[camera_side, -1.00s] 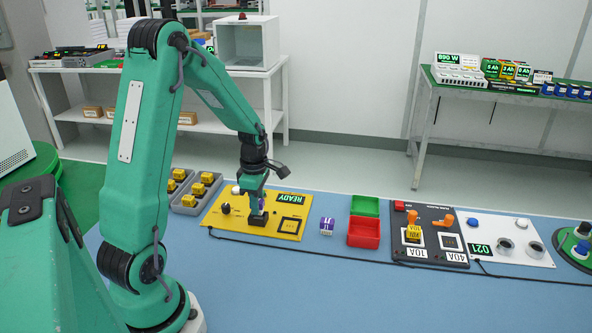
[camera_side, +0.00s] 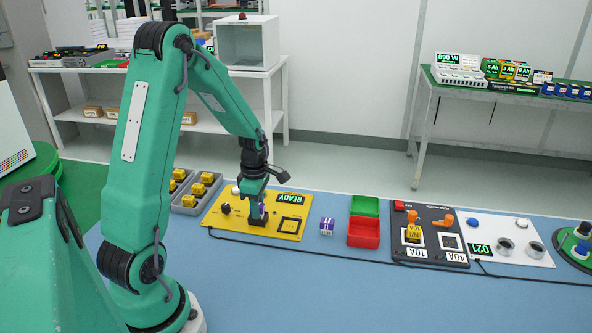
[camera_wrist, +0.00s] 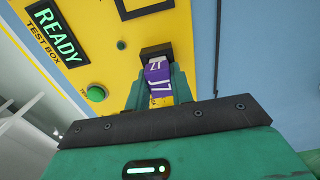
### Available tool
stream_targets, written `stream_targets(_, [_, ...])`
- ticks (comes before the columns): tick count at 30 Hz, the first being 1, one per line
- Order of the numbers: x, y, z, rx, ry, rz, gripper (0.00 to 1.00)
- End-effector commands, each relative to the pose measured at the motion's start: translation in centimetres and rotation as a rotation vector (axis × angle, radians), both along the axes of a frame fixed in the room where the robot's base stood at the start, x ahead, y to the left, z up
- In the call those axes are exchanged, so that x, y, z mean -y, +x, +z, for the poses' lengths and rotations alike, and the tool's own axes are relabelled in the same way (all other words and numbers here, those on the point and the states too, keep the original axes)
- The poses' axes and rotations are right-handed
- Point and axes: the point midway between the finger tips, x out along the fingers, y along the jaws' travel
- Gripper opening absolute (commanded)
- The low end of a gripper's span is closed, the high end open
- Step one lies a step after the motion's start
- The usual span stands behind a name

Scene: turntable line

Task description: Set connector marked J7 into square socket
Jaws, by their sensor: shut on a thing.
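My gripper (camera_side: 257,212) is over the yellow test box panel, its green fingers (camera_wrist: 153,95) shut on a purple connector with a white end. The held connector (camera_wrist: 158,82) has white characters, turned in the wrist view, that look like J7. Its front end meets or overlaps a raised black socket (camera_wrist: 156,51); how deep it sits cannot be told. In the side view this socket (camera_side: 258,222) is right under the fingers. A second, flat square-framed socket (camera_side: 291,226) is to its right on the panel and looks empty.
Another purple-and-white connector (camera_side: 327,227) stands on the blue table right of the yellow panel (camera_side: 231,218). Red (camera_side: 364,233) and green (camera_side: 365,206) bins are beyond it. A grey tray (camera_side: 184,209) of yellow parts is at left. A black cable (camera_side: 345,253) runs along the front.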

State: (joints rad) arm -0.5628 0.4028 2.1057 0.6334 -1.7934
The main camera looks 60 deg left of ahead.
Motion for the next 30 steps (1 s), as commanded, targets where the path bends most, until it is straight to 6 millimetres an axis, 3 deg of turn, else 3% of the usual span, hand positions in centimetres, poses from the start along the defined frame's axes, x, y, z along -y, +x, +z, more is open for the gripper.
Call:
stream_targets(5, [0.0, 0.0, -0.3, 0.000, 0.000, 0.000, 0.02])
stream_targets(6, [0.0, 0.0, -0.3, 0.000, 0.000, 0.000, 0.27])
stream_targets(9, [0.0, 0.0, -0.3, 0.000, 0.000, 0.000, 0.46])
stream_targets(10, [0.0, 0.0, -0.3, 0.000, 0.000, 0.000, 0.48])
stream_targets(22, [0.0, 0.0, 0.1, 0.001, 0.001, 0.000, 0.48])
stream_targets(30, [0.0, 0.1, 2.3, 0.004, 0.002, 0.000, 0.48])
